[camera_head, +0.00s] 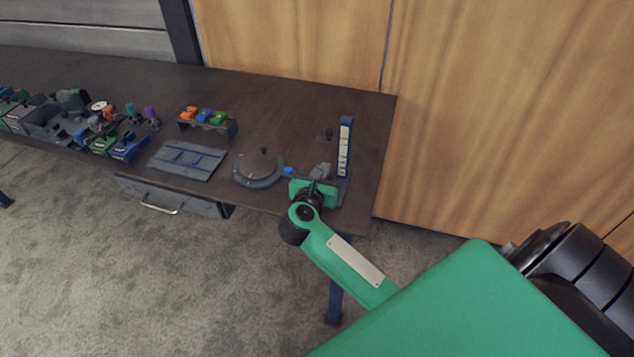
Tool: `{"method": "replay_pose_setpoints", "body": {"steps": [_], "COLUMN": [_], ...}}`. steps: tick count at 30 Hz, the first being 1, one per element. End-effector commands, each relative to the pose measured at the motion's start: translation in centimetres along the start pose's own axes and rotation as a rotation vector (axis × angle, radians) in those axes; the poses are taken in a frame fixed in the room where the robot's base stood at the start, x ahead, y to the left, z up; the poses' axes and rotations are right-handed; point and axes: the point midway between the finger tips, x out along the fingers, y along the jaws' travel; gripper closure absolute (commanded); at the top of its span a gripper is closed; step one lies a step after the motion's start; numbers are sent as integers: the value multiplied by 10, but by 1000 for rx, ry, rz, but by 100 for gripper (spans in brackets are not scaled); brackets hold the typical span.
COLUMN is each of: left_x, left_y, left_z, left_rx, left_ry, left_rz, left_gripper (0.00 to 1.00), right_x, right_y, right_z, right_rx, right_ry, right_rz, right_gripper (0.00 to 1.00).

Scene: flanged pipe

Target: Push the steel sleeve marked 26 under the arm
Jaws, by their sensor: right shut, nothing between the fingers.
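My right arm comes in from the right, and its green gripper (320,171) is at the table's front right, in front of the blue upright stand (345,148) with a pale scale. The gripper is shut with nothing held. The stand has a small dark part (329,134) at its left side. Grey shapes lie around my fingertips, but I cannot tell fingers from a sleeve there. No number 26 can be read, and the steel sleeve cannot be made out; my gripper hides part of this area. My left gripper is not in view.
A round grey disc (258,181) with a small knob is left of my gripper. A flat grey-blue tray (180,173) and a rack (203,127) of orange, blue and green pieces are farther left. Several mixed parts crowd the table's left end. The dark tabletop (285,115) behind the disc is clear.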

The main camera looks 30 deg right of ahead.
Motion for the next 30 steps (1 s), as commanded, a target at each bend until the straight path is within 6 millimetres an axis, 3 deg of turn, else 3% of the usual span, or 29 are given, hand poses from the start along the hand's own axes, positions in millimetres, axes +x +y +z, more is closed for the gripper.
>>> {"method": "replay_pose_setpoints", "body": {"steps": [2, 5, 10, 22, 30], "left_x": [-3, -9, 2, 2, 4], "left_y": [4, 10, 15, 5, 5], "left_z": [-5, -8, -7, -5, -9], "left_rx": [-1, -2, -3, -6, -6], "left_ry": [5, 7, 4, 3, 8], "left_rz": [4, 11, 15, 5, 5], "left_gripper": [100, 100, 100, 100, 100], "right_x": [15, 14, 14, 12, -2], "right_y": [-1, -1, 0, 0, -1], "right_z": [5, -4, -15, -20, -25], "right_rx": [-1, -4, 1, -3, -4], "right_ry": [-2, 0, 2, 10, 16], "right_rz": [-2, -1, -2, -1, -1], "right_gripper": [100, 100, 100, 100, 100]}}
